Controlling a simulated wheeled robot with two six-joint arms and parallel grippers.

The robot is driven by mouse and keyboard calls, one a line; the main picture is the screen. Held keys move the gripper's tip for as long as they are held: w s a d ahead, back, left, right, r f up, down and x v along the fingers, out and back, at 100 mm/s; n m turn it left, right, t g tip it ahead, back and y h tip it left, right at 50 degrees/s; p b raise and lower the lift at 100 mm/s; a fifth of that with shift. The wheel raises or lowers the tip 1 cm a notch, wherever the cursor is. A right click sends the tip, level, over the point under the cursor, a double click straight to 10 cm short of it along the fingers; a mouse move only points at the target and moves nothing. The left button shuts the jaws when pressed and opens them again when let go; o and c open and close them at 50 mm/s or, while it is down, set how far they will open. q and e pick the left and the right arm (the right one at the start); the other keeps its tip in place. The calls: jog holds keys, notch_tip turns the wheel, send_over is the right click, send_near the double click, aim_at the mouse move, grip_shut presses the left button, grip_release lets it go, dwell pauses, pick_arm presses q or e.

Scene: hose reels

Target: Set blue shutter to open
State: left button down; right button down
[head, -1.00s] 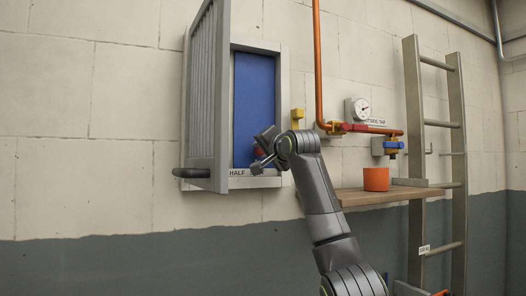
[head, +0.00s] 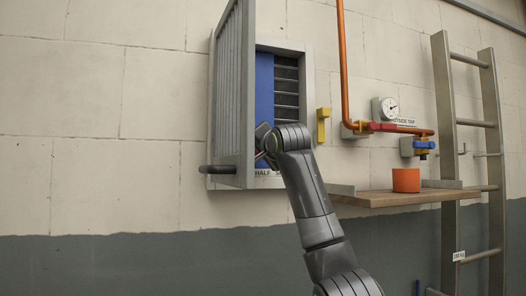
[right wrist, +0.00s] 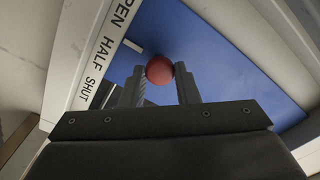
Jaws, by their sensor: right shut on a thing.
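The blue shutter (head: 264,95) is a flat panel inside a grey frame on the wall. In the head view it covers the left part of the opening, and dark slats (head: 287,90) show to its right. My right gripper (head: 263,142) is at the shutter's lower part. In the right wrist view its fingers are shut on the shutter's red knob (right wrist: 160,69). The label strip (right wrist: 105,46) beside the shutter (right wrist: 215,65) reads HALF and SHUT, with OPEN partly cut off. A white mark (right wrist: 133,46) on the shutter sits near HALF. My left gripper is not in view.
A grey hinged cover (head: 234,90) with a dark handle (head: 217,169) stands swung out at the left. To the right are a yellow bracket (head: 323,125), an orange pipe (head: 343,70), a wooden shelf (head: 400,197) with an orange cup (head: 406,180), and a ladder (head: 462,140).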

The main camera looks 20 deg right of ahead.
jog(key=c, duration=1.1)
grip_release()
jog(key=shift+d, duration=0.15)
jog(key=shift+s, duration=0.1)
jog(key=s+a+b, duration=0.1)
jog(key=s+b, duration=1)
jog(key=s, duration=0.6)
jog(key=shift+s, duration=0.15)
